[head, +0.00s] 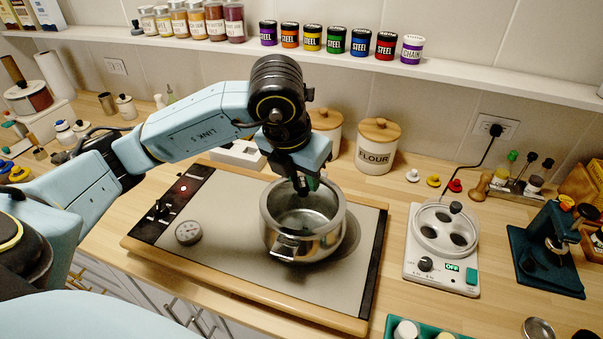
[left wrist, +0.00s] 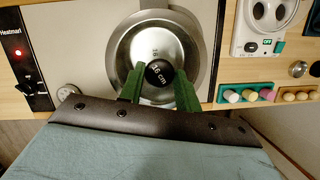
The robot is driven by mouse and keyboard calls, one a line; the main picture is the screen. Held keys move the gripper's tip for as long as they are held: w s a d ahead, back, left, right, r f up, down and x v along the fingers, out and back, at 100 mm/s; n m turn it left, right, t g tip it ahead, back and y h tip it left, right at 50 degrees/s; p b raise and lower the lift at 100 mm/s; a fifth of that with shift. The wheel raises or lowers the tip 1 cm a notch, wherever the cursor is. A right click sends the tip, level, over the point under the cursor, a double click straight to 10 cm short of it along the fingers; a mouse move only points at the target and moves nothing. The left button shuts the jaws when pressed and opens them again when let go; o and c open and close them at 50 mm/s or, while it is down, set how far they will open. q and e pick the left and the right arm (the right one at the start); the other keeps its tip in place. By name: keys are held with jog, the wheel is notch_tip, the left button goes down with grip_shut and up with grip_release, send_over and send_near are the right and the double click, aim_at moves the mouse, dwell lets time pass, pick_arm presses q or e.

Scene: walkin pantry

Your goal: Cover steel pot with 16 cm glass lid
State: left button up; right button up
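The steel pot (head: 285,240) stands on the hob's right side, its shiny interior visible from above. My left gripper (head: 305,187) is over the pot, pointing down. My right gripper is out of view.
A white cooker (head: 440,250) with a clear lid stands to the right. A flour canister (head: 377,146) stands behind. A green tray (head: 390,328) is at the front edge. A jar shelf (head: 330,58) runs above.

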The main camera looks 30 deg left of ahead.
pick_arm(q)
jog(key=o, duration=0.5)
jog(key=p+v, duration=0.1)
jog(key=v, duration=1.2)
jog(key=shift+r, duration=0.2)
